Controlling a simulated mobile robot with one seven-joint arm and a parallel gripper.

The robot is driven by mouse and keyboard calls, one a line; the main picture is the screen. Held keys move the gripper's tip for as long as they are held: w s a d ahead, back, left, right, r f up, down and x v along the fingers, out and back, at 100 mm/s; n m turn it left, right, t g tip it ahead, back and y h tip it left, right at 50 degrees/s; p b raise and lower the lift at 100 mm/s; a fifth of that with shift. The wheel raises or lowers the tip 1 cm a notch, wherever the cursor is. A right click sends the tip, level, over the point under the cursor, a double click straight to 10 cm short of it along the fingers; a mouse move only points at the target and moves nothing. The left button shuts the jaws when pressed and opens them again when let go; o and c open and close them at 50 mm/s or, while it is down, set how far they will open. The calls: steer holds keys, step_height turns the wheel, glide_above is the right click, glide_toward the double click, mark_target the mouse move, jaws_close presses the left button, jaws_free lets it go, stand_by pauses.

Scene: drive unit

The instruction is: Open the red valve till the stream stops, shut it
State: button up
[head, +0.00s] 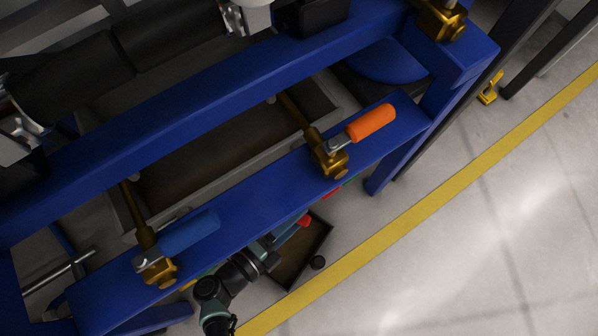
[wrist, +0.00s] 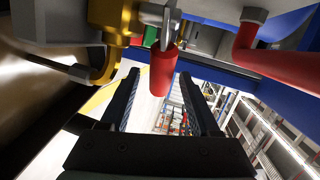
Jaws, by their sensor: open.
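The red valve handle (wrist: 163,72) hangs from a brass valve body (wrist: 112,22) in the wrist view. My gripper (wrist: 160,78) is open, with one dark finger on each side of the handle. A gap shows between the handle and each finger, and the jaws are not closed on it. In the head view, a red piece (head: 304,221), which looks like this handle, shows below the blue beam by the end of my arm. My gripper is mostly hidden there. I cannot make out a stream in either view.
A blue beam (head: 250,195) carries valves with an orange handle (head: 371,123) and a blue handle (head: 190,233). A dark tray (head: 318,240) lies on the floor below. A red pipe (wrist: 248,45) runs close on the right in the wrist view. Open floor lies beyond the yellow line (head: 450,183).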

steer(key=p+v, duration=0.2)
steer(key=v, duration=0.9)
steer(key=shift+s+a, duration=0.25)
steer(key=shift+r, duration=0.1)
